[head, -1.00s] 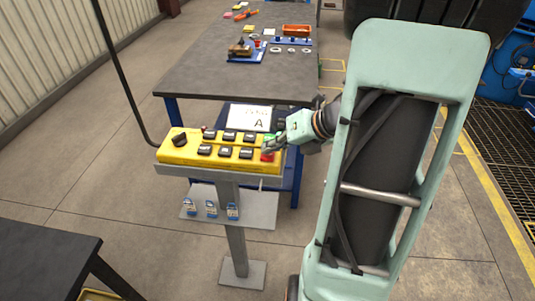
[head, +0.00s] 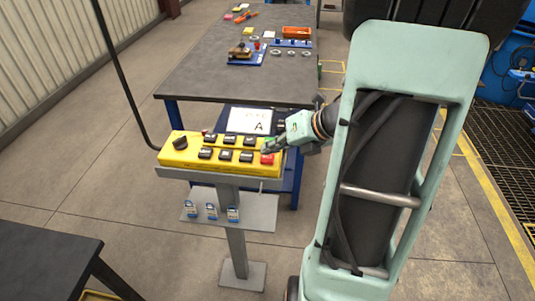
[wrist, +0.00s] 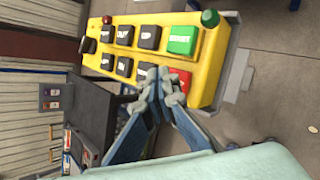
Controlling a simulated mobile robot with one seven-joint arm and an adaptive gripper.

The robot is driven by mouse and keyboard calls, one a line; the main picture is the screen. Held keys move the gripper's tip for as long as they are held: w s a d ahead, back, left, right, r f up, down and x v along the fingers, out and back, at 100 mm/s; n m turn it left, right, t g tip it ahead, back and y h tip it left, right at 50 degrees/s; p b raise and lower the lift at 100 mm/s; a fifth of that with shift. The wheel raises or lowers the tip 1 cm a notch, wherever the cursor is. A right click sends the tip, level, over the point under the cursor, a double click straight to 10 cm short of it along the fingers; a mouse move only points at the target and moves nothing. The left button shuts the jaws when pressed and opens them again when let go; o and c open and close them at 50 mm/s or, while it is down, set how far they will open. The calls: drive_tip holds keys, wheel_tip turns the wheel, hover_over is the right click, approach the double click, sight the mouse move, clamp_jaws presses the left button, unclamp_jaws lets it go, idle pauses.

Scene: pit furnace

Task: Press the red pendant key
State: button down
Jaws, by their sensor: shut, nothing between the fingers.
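The yellow pendant (head: 215,168) lies on a stand with two rows of keys. The red pendant key (head: 267,159) is at the near right end of its front row. In the wrist view the red key (wrist: 184,80) is partly hidden behind my fingertips. My gripper (head: 265,150) is shut and empty, just behind the red key in the head view. In the wrist view my gripper (wrist: 163,86) has its fingertips at the left edge of the red key. I cannot tell whether they touch the panel. A green key (wrist: 182,40) is beside the red one.
Several black keys (wrist: 124,36) fill the rest of the panel, and a green knob (wrist: 210,18) stands up at its corner. A shelf (head: 260,218) with small blue-and-white items is below. A workbench (head: 200,75) with parts stands behind the pendant.

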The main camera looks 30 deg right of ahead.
sight(270, 158)
drive_tip(key=shift+r, duration=0.3)
wheel_tip(270, 158, up, 5)
drive_tip(key=p, duration=0.4)
drive_tip(key=shift+p, duration=0.35)
drive_tip(key=shift+f, duration=0.1)
